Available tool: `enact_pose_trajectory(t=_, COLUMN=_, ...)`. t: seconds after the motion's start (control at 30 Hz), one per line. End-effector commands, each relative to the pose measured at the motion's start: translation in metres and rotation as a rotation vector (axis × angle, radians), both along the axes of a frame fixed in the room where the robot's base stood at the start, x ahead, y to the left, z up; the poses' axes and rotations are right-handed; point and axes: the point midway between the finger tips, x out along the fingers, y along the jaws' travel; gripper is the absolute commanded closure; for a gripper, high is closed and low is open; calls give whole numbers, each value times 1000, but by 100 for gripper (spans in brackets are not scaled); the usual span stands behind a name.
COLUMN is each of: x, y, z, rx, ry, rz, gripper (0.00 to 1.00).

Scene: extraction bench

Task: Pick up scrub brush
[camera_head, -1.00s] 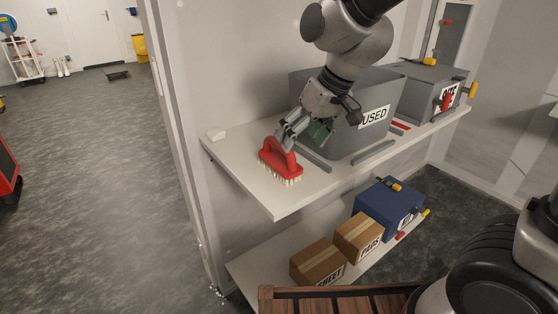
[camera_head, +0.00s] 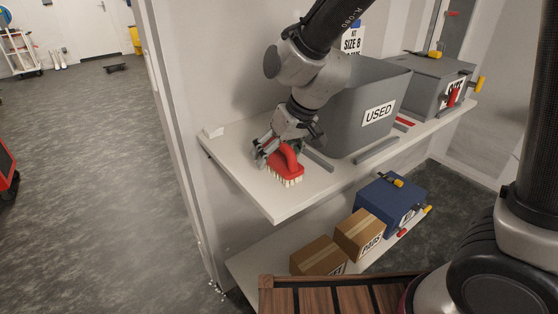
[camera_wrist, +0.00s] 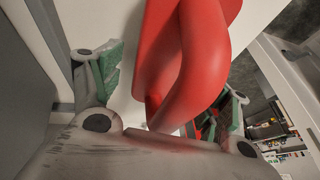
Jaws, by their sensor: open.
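The scrub brush (camera_head: 287,164) is red with a looped handle and pale bristles. It stands bristles down on the upper white shelf, near its left end. My gripper (camera_head: 268,152) is open and low at the brush, just to its left in the head view. In the wrist view the red handle (camera_wrist: 190,60) lies between my two green-padded fingers, one at the left (camera_wrist: 100,70) and one at the right (camera_wrist: 235,115). The fingers are apart. I cannot tell whether either touches the handle.
A grey bin marked USED (camera_head: 362,115) stands right behind the brush. A grey latched box (camera_head: 432,80) is farther right. Cardboard boxes (camera_head: 358,234) and a blue case (camera_head: 390,203) sit on the lower shelf.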

Motion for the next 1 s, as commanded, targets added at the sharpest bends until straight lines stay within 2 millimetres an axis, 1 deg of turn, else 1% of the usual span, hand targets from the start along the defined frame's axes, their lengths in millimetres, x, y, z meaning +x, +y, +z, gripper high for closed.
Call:
enact_pose_trajectory(t=0.13, x=0, y=0, z=0, rx=0, ry=0, rz=0, gripper=24)
enact_pose_trajectory(t=0.17, x=0, y=0, z=0, rx=0, ry=0, rz=0, gripper=25)
enact_pose_trajectory(t=0.2, x=0, y=0, z=0, rx=0, ry=0, rz=0, gripper=33)
enact_pose_trajectory(t=0.27, x=0, y=0, z=0, rx=0, ry=0, rz=0, gripper=44)
enact_pose_trajectory(t=0.3, x=0, y=0, z=0, rx=0, ry=0, rz=0, gripper=51)
enact_pose_trajectory(t=0.43, x=0, y=0, z=0, rx=0, ry=0, rz=0, gripper=75)
enact_pose_trajectory(t=0.47, x=0, y=0, z=0, rx=0, ry=0, rz=0, gripper=76)
enact_pose_trajectory(t=0.67, x=0, y=0, z=1, rx=1, ry=-1, rz=0, gripper=76)
enact_pose_trajectory(t=0.77, x=0, y=0, z=6, rx=3, ry=-1, rz=1, gripper=76)
enact_pose_trajectory(t=0.87, x=0, y=1, z=21, rx=4, ry=-4, rz=2, gripper=76)
enact_pose_trajectory(t=1.0, x=1, y=1, z=51, rx=4, ry=-5, rz=2, gripper=76)
